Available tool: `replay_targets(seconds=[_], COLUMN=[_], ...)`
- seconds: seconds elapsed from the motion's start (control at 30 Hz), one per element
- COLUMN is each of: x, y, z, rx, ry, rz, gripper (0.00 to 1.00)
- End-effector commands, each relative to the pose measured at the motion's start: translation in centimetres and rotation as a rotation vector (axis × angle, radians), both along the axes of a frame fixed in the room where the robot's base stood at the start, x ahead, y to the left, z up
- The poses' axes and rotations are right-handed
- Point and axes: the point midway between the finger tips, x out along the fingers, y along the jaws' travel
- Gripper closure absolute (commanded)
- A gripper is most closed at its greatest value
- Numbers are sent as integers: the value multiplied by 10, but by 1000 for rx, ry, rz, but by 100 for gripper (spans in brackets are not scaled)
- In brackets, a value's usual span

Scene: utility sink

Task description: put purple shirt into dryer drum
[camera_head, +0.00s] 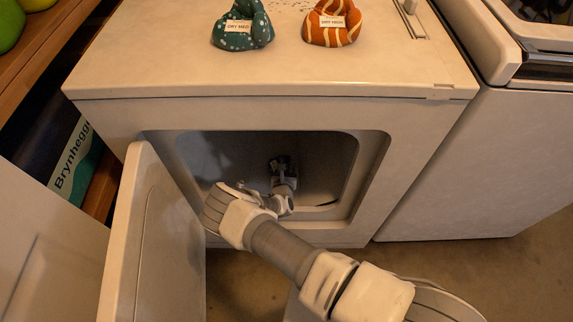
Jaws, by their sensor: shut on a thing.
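The dryer drum (324,166) is the dark cavity behind the open front of the white dryer. My arm reaches through the opening, and my gripper (281,164) is inside the drum, near the middle of the opening and pointing away from me. It is shut on a small dark bunch at its tips. That bunch is taken as the purple shirt; its purple colour does not show in the dim light. No other purple cloth is in view. The dryer door (152,240) stands open at the left of the opening.
A teal spotted bundle (243,27) and an orange striped bundle (331,24), both labelled, sit on the dryer top (270,70). Another white appliance (480,160) stands close at the right. A wooden shelf (40,55) is at the left. My arm passes near the door's edge.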

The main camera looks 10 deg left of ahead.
Motion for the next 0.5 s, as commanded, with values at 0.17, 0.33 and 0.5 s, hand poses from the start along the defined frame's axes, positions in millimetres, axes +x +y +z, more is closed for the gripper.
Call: replay_targets(seconds=[0.17,0.33,0.5], x=[0,0,0], y=[0,0,0], z=[-1,-1,1], rx=[0,0,0], ry=[0,0,0], rz=[0,0,0], gripper=[45,40,40])
